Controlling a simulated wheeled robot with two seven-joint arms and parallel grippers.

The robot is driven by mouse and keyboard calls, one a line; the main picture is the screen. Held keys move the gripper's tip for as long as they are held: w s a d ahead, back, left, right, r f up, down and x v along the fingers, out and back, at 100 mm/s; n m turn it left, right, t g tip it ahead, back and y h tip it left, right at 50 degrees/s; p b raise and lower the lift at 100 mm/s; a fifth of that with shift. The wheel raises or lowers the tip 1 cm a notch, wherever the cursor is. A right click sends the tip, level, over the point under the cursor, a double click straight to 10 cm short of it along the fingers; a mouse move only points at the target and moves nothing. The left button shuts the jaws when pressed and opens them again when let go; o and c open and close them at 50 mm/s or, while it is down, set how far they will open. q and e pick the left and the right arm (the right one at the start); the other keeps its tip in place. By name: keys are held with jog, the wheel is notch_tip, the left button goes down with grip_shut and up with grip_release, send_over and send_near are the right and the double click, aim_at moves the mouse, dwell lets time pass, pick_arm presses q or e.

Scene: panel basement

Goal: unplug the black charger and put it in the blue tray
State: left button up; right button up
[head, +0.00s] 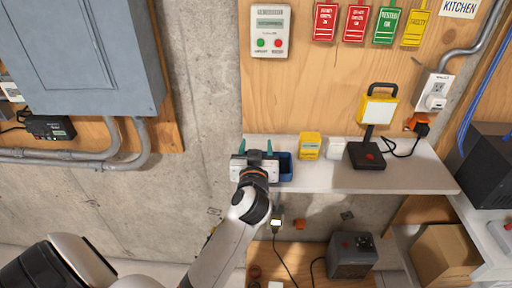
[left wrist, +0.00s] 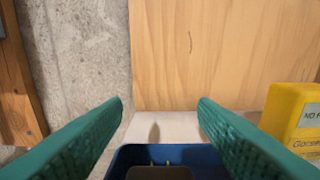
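The blue tray (head: 286,166) stands at the left end of the wall shelf, partly hidden behind my left gripper (head: 256,146). In the left wrist view, the tray (left wrist: 196,153) is just below my open left gripper (left wrist: 160,103). A dark block with metal prongs, seemingly the black charger (left wrist: 158,173), lies in the tray between and below the green fingers, which do not touch it. The wall outlet (head: 437,92) at the right holds a white plug-in. My right gripper is not in view.
A yellow box (head: 310,146) and a yellow work lamp (head: 375,110) on a black base stand right of the tray. The lamp's cord runs to a black plug (head: 421,129). A grey electrical cabinet (head: 85,55) hangs at the left.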

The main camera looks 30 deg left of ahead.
pick_arm(q)
jog(key=shift+o, duration=0.4)
jog(key=shift+s+d+f, duration=0.1)
jog(key=shift+s+d, duration=0.1)
jog(key=shift+s, duration=0.05)
jog(key=b+v, duration=0.4)
jog(key=v, duration=0.7)
jog(key=shift+s+r, duration=0.2)
